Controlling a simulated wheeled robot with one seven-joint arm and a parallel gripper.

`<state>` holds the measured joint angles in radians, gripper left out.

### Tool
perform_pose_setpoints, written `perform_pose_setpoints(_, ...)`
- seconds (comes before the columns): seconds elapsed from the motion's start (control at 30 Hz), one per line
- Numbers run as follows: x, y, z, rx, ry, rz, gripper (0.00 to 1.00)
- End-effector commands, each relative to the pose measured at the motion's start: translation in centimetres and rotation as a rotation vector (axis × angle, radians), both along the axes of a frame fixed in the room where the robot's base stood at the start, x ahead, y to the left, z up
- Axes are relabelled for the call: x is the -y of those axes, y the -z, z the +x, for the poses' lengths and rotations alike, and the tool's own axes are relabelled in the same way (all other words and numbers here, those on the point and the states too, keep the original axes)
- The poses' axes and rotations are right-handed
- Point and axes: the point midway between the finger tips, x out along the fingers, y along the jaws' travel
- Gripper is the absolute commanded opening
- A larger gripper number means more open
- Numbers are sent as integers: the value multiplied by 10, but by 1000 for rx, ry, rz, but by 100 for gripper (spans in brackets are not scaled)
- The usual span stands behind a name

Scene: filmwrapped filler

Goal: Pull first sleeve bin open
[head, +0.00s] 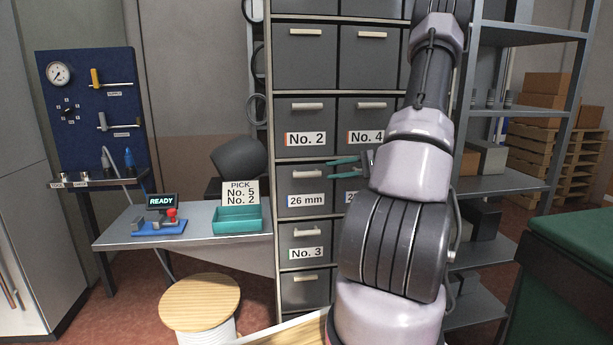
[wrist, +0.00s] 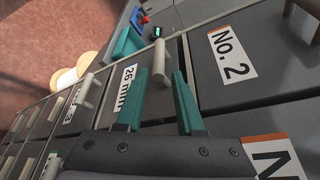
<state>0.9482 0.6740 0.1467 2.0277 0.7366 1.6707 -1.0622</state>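The bin labelled 26 mm (head: 288,199) sits in the left column of the grey cabinet and is closed. Its pale bar handle (head: 308,174) is above the label. My gripper (head: 332,168) is open and empty, in front of the cabinet just right of this handle in the head view. In the wrist view the handle (wrist: 159,61) shows between and beyond the teal fingertips (wrist: 160,74); I see no contact. The No. 2 bin (head: 283,151) is directly above and also closed. A card (head: 240,192) reads PICK No. 5, No. 2. No label reads sleeve.
The No. 4 bin (head: 348,118) is at upper right, the No. 3 bin (head: 285,236) below. A bench (head: 115,241) with a teal tray (head: 237,224) and READY display (head: 161,200) stands left. A wooden-topped spool (head: 200,300) stands on the floor in front.

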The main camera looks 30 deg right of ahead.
Motion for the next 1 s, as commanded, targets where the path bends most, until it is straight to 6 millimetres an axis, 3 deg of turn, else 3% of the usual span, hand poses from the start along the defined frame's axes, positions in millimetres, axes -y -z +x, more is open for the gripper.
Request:
perform_pose_setpoints(0.43,-65,17,44,-3,-5,-1,37)
perform_pose_setpoints(0.9,-76,20,52,-2,-2,-3,37)
perform_pose_setpoints(1.0,-76,20,52,-3,-3,-3,0)
